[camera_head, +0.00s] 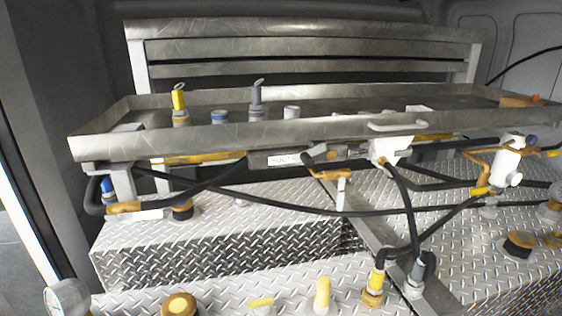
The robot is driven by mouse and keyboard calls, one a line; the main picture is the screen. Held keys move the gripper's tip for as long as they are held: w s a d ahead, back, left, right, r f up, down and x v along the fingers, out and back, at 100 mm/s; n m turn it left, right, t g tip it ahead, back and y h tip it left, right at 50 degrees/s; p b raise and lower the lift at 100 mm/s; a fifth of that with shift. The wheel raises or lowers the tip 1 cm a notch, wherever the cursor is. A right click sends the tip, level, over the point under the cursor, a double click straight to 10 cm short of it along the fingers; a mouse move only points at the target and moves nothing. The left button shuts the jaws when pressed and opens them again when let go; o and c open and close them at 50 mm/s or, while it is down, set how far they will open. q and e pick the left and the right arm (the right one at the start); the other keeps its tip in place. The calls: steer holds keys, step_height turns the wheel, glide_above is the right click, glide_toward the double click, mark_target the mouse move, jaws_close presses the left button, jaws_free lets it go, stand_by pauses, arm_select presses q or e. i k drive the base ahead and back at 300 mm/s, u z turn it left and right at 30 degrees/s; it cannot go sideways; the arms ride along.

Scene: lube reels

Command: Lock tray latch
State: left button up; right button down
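A long grey metal tray (230,140) spans the middle of the view, above the diamond-plate surface. A pale bar handle (397,125) is fixed on its front wall, right of centre. A grey block with a white label (285,159) sits just under the front edge; its text is too small to read surely. A brass-coloured fitting with a lever (325,171) is right of the label. I cannot tell which of these parts is the latch, or whether it is locked. Neither of my grippers is in view.
A yellow-topped fitting (179,100) and a grey-topped fitting (257,97) stand in the tray. Black hoses (300,210) loop below it. A white valve body (506,160) is at right. A gauge (68,298) and yellow caps (322,294) are in front. Diamond plate (220,225) between is mostly clear.

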mark_target(304, 156)
steer(key=k, duration=1.25)
steer(key=z, duration=1)
steer(key=i, duration=1.25)
steer(key=u, duration=0.65)
steer(key=i, duration=0.55)
steer(key=u, duration=0.7)
